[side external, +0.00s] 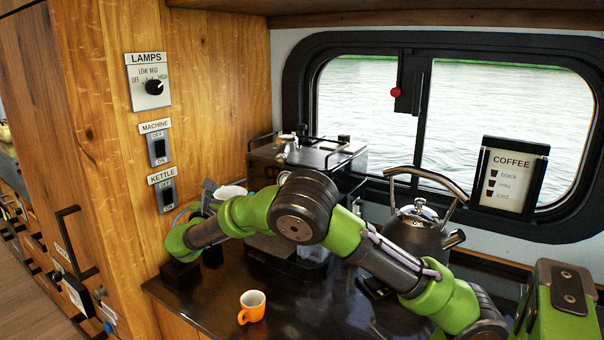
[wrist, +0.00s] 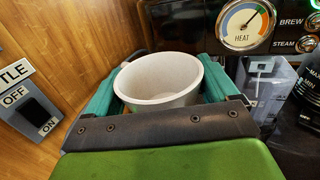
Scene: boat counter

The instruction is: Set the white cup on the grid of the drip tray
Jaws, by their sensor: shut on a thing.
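The white cup (wrist: 160,80) stands between the two teal fingers of my gripper (wrist: 165,72) in the wrist view, its open mouth up and empty inside. My gripper is shut on it. In the side view the cup (side external: 231,191) shows as a pale rim behind my green arm, held above the counter at the left of the coffee machine (side external: 318,160). The machine's lower front (side external: 285,258), where the drip tray appears to be, is partly covered by my arm. I cannot make out its grid clearly.
An orange cup (side external: 252,306) stands near the counter's front edge. A kettle (side external: 418,235) stands right of the machine, close to my arm. The wooden wall with switches (side external: 158,145) is close at the left. In the wrist view a clear container (wrist: 265,85) is right of the cup.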

